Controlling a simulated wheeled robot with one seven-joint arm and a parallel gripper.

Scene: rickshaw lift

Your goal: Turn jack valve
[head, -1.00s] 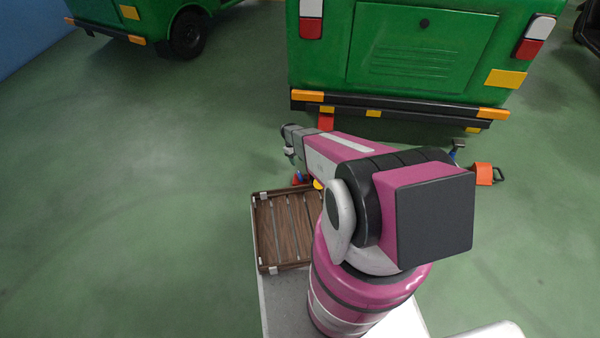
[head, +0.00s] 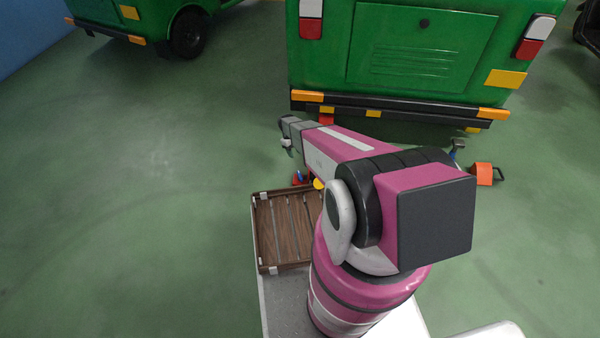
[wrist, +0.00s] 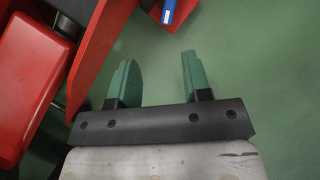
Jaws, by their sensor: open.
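A red jack (wrist: 35,85) fills the left side of the wrist view, with slanted red plates and a dark rod or fitting between them. I cannot make out its valve for certain. In the head view, a red part (head: 326,119) shows under the rear bumper of the green rickshaw (head: 420,50), beyond my arm. My gripper (wrist: 157,57) is open and empty, its two green fingers spread over bare floor to the right of the red metal, apart from it.
A blue item (wrist: 169,10) shows at the top of the wrist view. A slatted wooden crate (head: 262,235) sits by my base. An orange box (head: 484,174) and a small blue-handled tool (head: 455,155) lie at right. The floor at left is clear.

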